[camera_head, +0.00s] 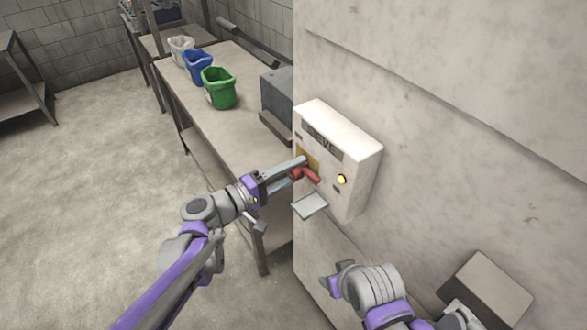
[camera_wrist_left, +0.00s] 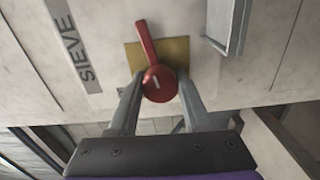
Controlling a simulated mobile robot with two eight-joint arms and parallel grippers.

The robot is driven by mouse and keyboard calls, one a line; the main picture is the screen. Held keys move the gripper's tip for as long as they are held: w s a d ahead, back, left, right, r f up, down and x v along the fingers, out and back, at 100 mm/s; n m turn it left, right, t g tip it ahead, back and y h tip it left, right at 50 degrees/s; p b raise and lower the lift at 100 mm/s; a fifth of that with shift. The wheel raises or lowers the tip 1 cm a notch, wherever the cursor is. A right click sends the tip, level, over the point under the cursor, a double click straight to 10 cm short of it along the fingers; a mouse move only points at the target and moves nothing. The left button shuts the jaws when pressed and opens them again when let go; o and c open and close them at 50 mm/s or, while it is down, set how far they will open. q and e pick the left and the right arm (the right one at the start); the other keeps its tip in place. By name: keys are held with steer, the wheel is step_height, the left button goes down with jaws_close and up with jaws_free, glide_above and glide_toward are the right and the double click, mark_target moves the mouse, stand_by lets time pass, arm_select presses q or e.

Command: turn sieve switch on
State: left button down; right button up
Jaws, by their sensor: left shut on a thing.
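The white sieve control box (camera_head: 361,158) is mounted on the wall, with a SIEVE label on its front. Its red rotary switch (camera_head: 311,174) sits on a yellow plate. In the left wrist view the red switch (camera_wrist_left: 158,84) has its lever pointing up and slightly left in the picture. My left gripper (camera_head: 303,169) is shut on the switch; in the left wrist view its fingers (camera_wrist_left: 158,90) lie on either side of the round hub. A yellow lamp (camera_head: 341,179) is on the box front. Part of my right arm shows low in the head view, but no right fingertips can be made out.
A grey metal flap (camera_head: 310,206) stands out below the switch; the flap also shows in the left wrist view (camera_wrist_left: 226,27). A long table (camera_head: 215,130) with green (camera_head: 219,88), blue (camera_head: 197,66) and white (camera_head: 181,50) bins stands behind. A pale box (camera_head: 487,289) sits lower right.

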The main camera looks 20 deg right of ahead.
arm_select(q)
steer(key=shift+m, duration=1)
steer(key=shift+c, duration=1.7)
jaws_free()
steer(key=v, duration=1)
steer(key=shift+a+b, duration=0.3)
steer(key=shift+a, duration=0.1)
steer(key=shift+s, duration=0.15)
